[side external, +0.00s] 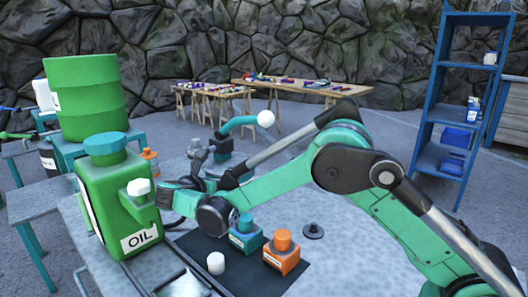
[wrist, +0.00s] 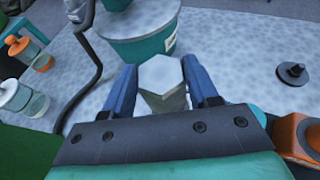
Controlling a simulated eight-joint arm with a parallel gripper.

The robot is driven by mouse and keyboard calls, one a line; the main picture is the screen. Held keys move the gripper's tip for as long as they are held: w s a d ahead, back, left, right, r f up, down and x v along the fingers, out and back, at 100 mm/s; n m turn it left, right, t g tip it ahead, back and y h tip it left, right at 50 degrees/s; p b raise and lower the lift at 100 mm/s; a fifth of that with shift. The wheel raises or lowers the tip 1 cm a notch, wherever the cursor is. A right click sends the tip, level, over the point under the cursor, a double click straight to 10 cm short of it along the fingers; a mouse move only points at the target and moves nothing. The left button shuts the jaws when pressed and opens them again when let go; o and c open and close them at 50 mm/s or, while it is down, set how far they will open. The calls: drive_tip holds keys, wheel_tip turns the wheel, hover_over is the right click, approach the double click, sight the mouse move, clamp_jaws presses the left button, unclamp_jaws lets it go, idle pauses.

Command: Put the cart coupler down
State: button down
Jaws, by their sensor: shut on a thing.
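In the wrist view my gripper (wrist: 165,92) has its two blue fingers on either side of a pale grey piece with a hexagonal top, the cart coupler (wrist: 163,78). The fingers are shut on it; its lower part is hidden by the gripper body. In the side external view my gripper (side external: 166,193) is at the left end of the arm, close beside the green oil can (side external: 115,195). A white cap-like shape shows there in front of the can; I cannot tell if it is the held coupler.
The wrist view shows a teal tub (wrist: 140,45) beyond the fingers.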

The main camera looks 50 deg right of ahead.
drive_tip(key=shift+f, duration=1.35)
drive_tip(key=shift+c, duration=1.1)
unclamp_jaws()
drive_tip(key=shift+f, duration=0.15)
